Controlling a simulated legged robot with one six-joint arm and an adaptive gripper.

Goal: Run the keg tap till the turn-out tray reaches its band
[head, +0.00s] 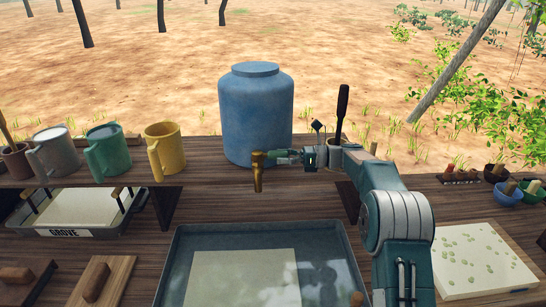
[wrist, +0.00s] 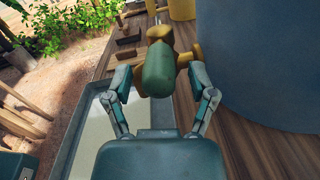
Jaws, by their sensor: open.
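The blue keg (head: 256,112) stands on the raised shelf, with a brass tap (head: 258,178) pointing down in front of it. In the wrist view the tap's brass body (wrist: 160,36) carries a rounded green handle (wrist: 158,70). My gripper (head: 286,156) is open at the tap; in the wrist view its two fingers (wrist: 159,82) stand on either side of the green handle. I cannot tell whether they touch it. A large grey tray (head: 182,262) with a pale sheet (head: 245,280) lies below, in front of the keg. No stream shows at the spout. I cannot make out a band.
A grey mug (head: 55,152), green mug (head: 107,152) and yellow mug (head: 164,150) stand left of the keg. A tray labelled GROVE (head: 72,232) sits at left. A speckled pale slab (head: 478,258) and small bowls (head: 507,193) are at right. A dark upright handle (head: 341,108) rises behind my wrist.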

